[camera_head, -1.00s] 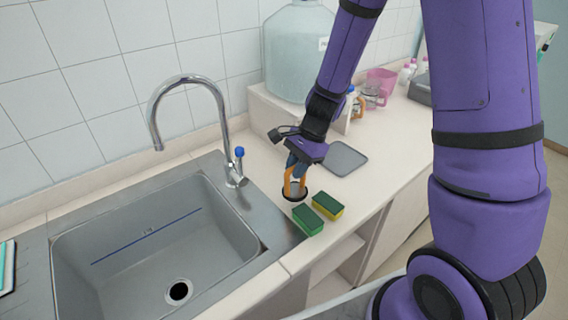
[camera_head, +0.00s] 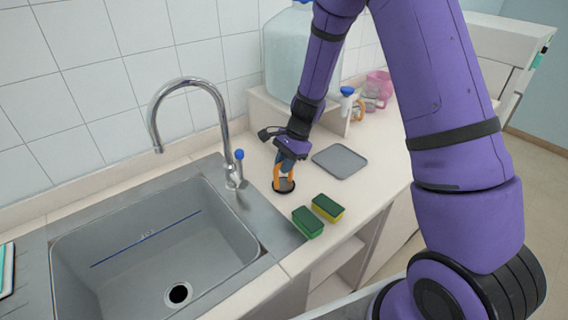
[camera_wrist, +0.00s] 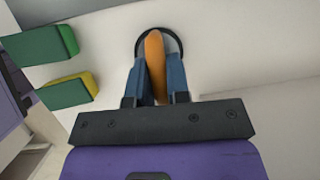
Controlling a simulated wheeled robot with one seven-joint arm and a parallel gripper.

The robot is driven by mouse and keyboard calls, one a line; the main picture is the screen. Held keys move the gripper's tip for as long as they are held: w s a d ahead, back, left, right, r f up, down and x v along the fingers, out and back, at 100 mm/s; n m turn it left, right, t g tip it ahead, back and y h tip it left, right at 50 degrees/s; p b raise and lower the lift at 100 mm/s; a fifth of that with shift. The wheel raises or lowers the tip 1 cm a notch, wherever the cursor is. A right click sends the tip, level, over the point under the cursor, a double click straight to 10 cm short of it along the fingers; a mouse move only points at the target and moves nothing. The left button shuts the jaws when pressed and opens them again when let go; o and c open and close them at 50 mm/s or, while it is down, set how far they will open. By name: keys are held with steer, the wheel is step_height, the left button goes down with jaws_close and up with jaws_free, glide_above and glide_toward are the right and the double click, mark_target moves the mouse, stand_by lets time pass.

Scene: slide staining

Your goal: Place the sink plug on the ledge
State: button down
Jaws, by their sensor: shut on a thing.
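My gripper (camera_head: 289,160) is shut on the sink plug (camera_head: 285,185), which has an orange loop handle and a dark-rimmed round base. The plug is over the pale counter ledge (camera_head: 262,212) to the right of the sink and tap. I cannot tell whether its base touches the surface. In the wrist view, the blue fingers (camera_wrist: 157,85) pinch the orange handle, and the plug's dark rim (camera_wrist: 174,42) shows beyond them. The sink's drain hole (camera_head: 179,293) is uncovered.
A green sponge (camera_head: 307,222) and a yellow-green sponge (camera_head: 328,208) lie in front of the plug. A grey tray (camera_head: 340,161) lies to its right. The tap (camera_head: 236,165) stands to its left. A large bottle (camera_head: 290,60) stands on a raised shelf behind.

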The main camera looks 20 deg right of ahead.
steer(key=shift+f, duration=0.15)
steer(key=c, duration=1.1)
jaws_free()
steer(key=v, duration=1.2)
steer(key=s+r+n+t+h, duration=0.15)
steer(key=s+r+n, duration=0.55)
steer(key=s+r, duration=0.7)
steer(key=s+d+r+n+t+h, duration=0.1)
steer(key=s+r+n+t, duration=0.1)
steer(key=s, duration=0.6)
steer(key=s+d+r+n+t+h, duration=0.1)
steer(key=s+r+n+t+h, duration=0.1)
steer(key=s+r+n, duration=0.3)
steer(key=shift+s+r, duration=0.25)
steer(key=shift+s, duration=1.15)
